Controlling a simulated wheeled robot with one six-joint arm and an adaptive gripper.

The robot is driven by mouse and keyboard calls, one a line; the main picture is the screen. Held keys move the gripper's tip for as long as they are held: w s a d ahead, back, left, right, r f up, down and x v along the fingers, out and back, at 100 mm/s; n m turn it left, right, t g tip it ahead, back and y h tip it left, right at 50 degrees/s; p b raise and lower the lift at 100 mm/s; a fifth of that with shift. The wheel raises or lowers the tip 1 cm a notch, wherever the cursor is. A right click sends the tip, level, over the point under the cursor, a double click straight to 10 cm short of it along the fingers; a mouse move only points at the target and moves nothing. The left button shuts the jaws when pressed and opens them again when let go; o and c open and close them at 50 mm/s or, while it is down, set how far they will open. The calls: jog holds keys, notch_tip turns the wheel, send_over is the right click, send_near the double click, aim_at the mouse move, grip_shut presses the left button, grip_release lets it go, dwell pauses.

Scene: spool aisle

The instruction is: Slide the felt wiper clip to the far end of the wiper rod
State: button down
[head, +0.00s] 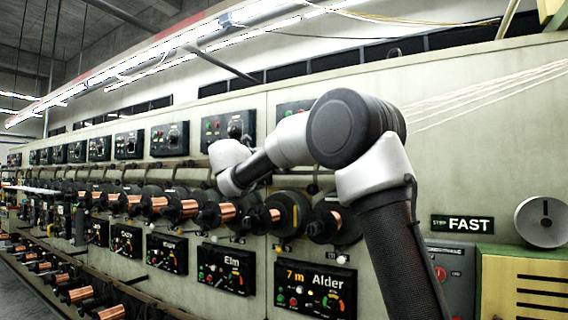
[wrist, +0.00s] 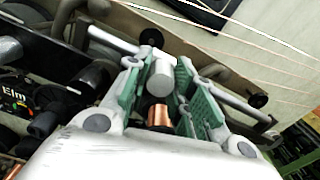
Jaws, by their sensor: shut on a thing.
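In the wrist view, my gripper (wrist: 160,70) has its green-padded fingers on either side of a pale grey, round-ended piece, which I take to be the felt wiper clip (wrist: 160,79). The gripper is shut on it. A light grey bar, apparently the wiper rod (wrist: 112,40), runs slantwise behind the fingers from upper left to lower right. The fingers hide its middle, so I cannot tell how the clip sits on it. In the head view, my arm reaches left to the machine front, and its wrist hides the fingers and the clip.
A copper spool (wrist: 157,114) shows below the clip. In the head view, a row of copper spools (head: 157,203) runs left along the machine, with a lower row (head: 80,293). Panels marked Elm (head: 227,272) and Alder (head: 315,290) sit beneath. Pale wires cross at upper right.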

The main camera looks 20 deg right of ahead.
jog(key=shift+w+a, duration=0.35)
jog(key=shift+w, duration=0.15)
jog(key=c, duration=1.2)
grip_release()
jog(key=shift+o, duration=0.2)
